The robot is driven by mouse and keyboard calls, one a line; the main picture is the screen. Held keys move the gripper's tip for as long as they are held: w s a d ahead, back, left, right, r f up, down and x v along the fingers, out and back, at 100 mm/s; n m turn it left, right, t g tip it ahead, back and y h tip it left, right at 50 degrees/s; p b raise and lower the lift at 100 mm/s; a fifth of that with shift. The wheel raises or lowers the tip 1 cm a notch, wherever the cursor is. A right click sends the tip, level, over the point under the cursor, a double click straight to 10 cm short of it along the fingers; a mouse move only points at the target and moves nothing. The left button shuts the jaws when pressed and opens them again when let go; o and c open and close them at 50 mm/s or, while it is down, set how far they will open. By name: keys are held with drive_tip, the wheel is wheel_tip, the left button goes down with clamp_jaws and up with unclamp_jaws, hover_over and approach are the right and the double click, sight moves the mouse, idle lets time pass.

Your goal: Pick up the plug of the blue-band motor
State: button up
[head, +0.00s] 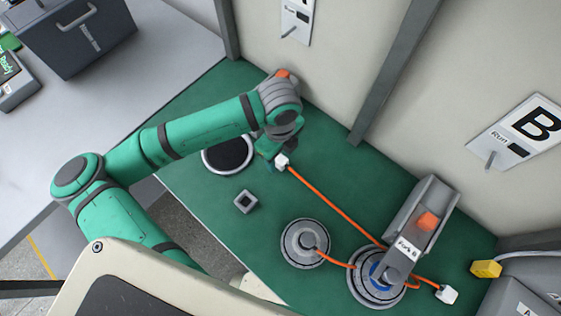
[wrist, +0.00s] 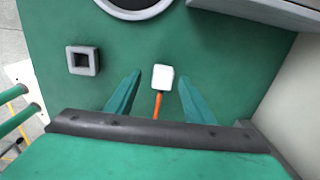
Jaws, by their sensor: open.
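A white plug (head: 282,160) on an orange cable lies on the green mat, and it also shows in the wrist view (wrist: 163,77). My gripper (head: 271,150) is open above the mat beside this plug. In the wrist view my gripper (wrist: 160,78) has its two green fingers apart, with the plug between or just beyond their tips, not held. The blue-band motor (head: 374,282) sits at the lower right, partly hidden under a grey fixture (head: 423,212). The plug's cable runs to this fixture; its end there is hidden.
A grey motor (head: 304,244) stands left of the blue-band one, its cable running towards it. A second white plug (head: 447,294) and a yellow connector (head: 486,269) lie at right. A square grey socket (head: 245,202) and a dark round pad (head: 228,153) are near my gripper. Wall panels stand behind.

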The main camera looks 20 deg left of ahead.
drive_tip(key=shift+w+d+f, duration=0.1)
drive_tip(key=shift+f, duration=0.6)
drive_tip(key=shift+w+d+f, duration=0.1)
drive_tip(key=shift+f, duration=0.6)
drive_tip(key=shift+c, duration=0.5)
clamp_jaws()
